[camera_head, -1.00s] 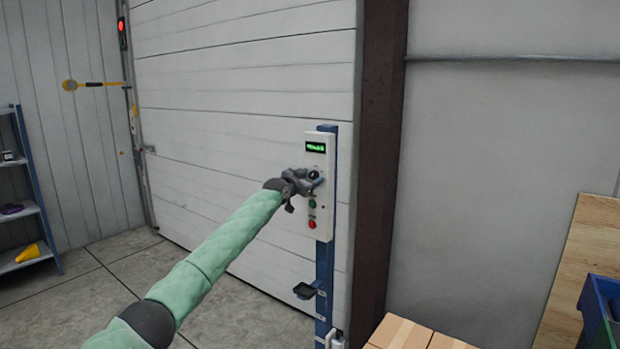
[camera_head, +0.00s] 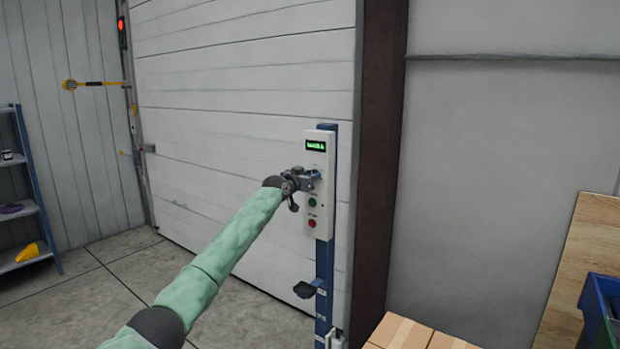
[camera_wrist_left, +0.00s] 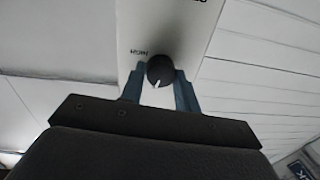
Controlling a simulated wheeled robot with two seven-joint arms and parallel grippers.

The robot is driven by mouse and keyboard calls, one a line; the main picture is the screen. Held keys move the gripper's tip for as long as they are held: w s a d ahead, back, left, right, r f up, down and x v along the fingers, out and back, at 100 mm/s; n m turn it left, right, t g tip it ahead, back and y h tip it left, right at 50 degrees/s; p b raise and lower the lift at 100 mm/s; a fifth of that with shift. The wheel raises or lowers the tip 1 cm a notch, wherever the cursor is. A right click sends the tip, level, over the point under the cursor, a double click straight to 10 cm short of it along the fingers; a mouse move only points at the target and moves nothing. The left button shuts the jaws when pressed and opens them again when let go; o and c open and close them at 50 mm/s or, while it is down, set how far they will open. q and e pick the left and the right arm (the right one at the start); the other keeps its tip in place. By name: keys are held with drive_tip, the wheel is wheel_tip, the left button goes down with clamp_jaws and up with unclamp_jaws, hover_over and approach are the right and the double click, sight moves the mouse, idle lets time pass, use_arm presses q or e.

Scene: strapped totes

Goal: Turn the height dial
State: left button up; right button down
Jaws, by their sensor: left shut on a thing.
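The height dial (camera_wrist_left: 160,71) is a round black knob with a white pointer mark, on a white control panel (camera_head: 321,222). In the left wrist view it sits between the two blue fingers of my left gripper (camera_wrist_left: 160,88), which is shut on it. The word printed beside the dial appears upside down there. In the head view my left gripper (camera_head: 312,178) is at the panel and hides the dial. A green-lit display (camera_head: 316,145) is above it; its text is too small to read surely. My right gripper is not in view.
Green (camera_head: 312,203) and red (camera_head: 311,223) buttons are on the panel below the gripper. The panel is on a blue post (camera_head: 325,270) with a small black tray (camera_head: 304,290). Cardboard boxes (camera_head: 400,333) stand at the lower right. A shelf (camera_head: 38,205) stands far left.

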use_arm(q)
drive_tip(key=n, duration=0.3)
drive_tip(key=shift+a, duration=0.1)
drive_tip(key=shift+r, duration=0.1)
idle(0.5)
drive_tip(key=o, duration=1)
drive_tip(key=shift+c, duration=0.2)
